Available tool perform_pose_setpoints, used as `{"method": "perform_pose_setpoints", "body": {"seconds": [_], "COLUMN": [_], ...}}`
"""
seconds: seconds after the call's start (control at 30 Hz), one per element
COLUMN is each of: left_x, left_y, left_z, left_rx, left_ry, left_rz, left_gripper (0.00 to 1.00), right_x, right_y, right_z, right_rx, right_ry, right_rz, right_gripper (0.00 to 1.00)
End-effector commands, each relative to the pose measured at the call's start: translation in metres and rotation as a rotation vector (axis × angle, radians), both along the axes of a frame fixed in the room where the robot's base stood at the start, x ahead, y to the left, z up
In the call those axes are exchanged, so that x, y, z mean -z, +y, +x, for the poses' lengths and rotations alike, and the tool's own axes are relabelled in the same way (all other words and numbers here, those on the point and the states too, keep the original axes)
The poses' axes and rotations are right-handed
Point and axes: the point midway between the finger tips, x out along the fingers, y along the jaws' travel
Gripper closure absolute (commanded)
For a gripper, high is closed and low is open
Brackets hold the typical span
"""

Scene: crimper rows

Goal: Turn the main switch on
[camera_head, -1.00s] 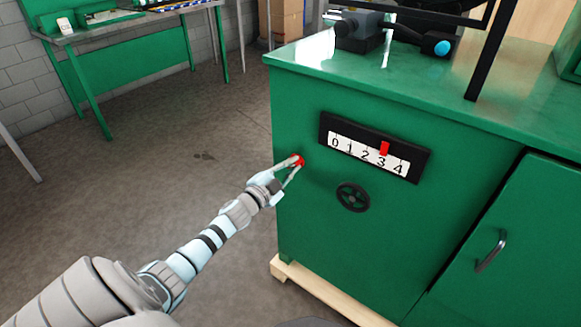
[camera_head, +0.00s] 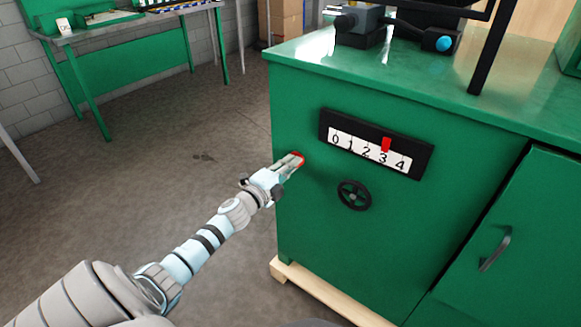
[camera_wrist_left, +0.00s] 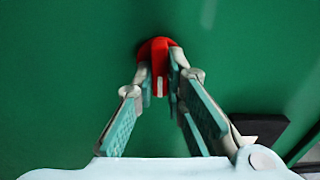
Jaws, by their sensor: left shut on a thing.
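The main switch is a small red knob (camera_head: 300,156) on the side face of the green machine cabinet (camera_head: 300,225). It also shows in the left wrist view as a red round knob (camera_wrist_left: 158,48) with a raised grip. My left gripper (camera_head: 292,163) is shut on this grip, with one finger on each side; its fingertips also show in the left wrist view (camera_wrist_left: 160,82) and hide part of the knob. The knob's exact turn angle is hard to tell. My right gripper is not in view.
A black panel with a 0 to 4 scale (camera_head: 368,157) and a red pointer near 3 sits right of the knob. A black handwheel (camera_head: 354,195) is below it. A door handle (camera_head: 496,249) is farther right. Free floor lies to the left.

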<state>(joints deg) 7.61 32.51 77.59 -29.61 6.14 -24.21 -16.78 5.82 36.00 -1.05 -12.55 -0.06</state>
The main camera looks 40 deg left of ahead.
Motion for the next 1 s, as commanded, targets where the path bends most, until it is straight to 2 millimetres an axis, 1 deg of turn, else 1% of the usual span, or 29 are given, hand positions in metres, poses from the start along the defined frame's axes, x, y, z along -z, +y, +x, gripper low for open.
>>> {"method": "perform_pose_setpoints", "body": {"seconds": [0.1, 0.3, 0.67, 0.7, 0.77, 0.8, 0.83, 1.0], "left_x": [0.0009, 0.0008, 0.0009, 0.0009, 0.0009, 0.0009, 0.0008, 0.0007], "left_y": [0.0001, 0.0001, 0.0002, 0.0002, 0.0002, 0.0001, 0.0001, 0.0], "left_z": [-0.0001, -0.0002, -0.0002, -0.0002, -0.0002, -0.0002, -0.0002, -0.0001], "left_rx": [0.0, -0.001, -0.001, -0.001, -0.001, -0.001, -0.001, 0.0], "left_ry": [0.002, 0.003, 0.003, 0.003, 0.003, 0.003, 0.003, 0.003], "left_rz": [0.045, 0.082, 0.089, 0.089, 0.089, 0.088, 0.088, 0.087], "left_gripper": [1.0, 1.0, 1.0, 0.87, 0.77, 0.71, 0.68, 0.68], "right_x": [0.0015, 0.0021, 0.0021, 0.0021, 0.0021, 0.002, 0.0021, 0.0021], "right_y": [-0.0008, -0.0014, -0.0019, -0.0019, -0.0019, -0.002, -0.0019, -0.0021], "right_z": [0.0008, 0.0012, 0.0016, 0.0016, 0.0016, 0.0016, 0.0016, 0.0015], "right_rx": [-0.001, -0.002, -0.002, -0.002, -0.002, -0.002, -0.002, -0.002], "right_ry": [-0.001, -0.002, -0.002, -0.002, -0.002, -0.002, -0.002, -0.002], "right_rz": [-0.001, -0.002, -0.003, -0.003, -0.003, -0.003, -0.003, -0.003], "right_gripper": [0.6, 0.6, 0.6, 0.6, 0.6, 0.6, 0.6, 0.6]}}
